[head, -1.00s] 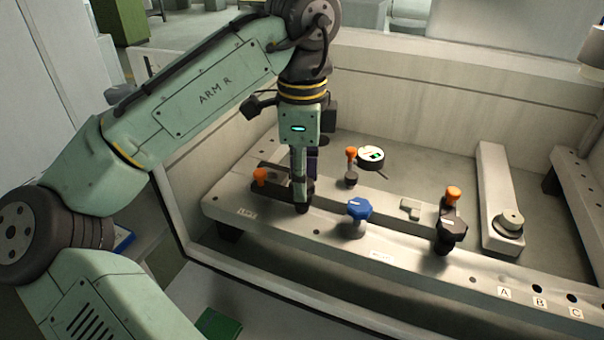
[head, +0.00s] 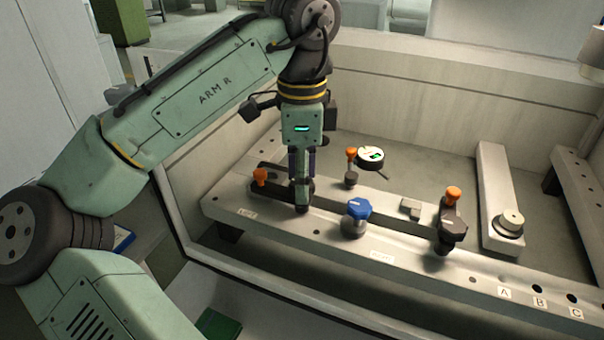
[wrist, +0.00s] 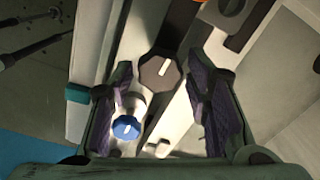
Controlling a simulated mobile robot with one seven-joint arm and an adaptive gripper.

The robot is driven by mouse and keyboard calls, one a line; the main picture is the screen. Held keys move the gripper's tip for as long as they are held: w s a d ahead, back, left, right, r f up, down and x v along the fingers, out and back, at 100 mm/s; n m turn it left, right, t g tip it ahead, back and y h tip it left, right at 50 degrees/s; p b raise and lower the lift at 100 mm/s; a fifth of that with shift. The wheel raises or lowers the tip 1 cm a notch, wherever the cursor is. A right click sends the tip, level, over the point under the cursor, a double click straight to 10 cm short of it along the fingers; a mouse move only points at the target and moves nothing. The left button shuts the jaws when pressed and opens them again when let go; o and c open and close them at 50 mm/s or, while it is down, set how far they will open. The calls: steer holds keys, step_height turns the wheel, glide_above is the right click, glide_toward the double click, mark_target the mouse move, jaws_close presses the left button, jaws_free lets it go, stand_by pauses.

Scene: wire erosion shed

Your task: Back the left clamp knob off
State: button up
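The left clamp (head: 268,180) is a dark strap with an orange-tipped handle at the left end of the grey rail. Its knob is hidden behind my gripper (head: 302,207) in the head view. In the wrist view the black, many-sided knob (wrist: 160,76) with a white mark shows between my two purple-padded fingers. The fingers stand apart, one on each side of the knob, with visible gaps, so my gripper is open and pointing down at it.
A blue knob (head: 357,210) stands on the rail to the right of my gripper. Farther right is another black clamp knob (head: 452,228) with an orange handle (head: 453,194). A dial gauge (head: 371,157) and an orange-topped post (head: 351,165) stand behind. Tank walls enclose the rail.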

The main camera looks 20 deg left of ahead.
steer(key=shift+o, duration=0.9)
step_height(320, 180, up, 8)
steer(key=shift+f, duration=0.25)
steer(key=shift+s, duration=0.1)
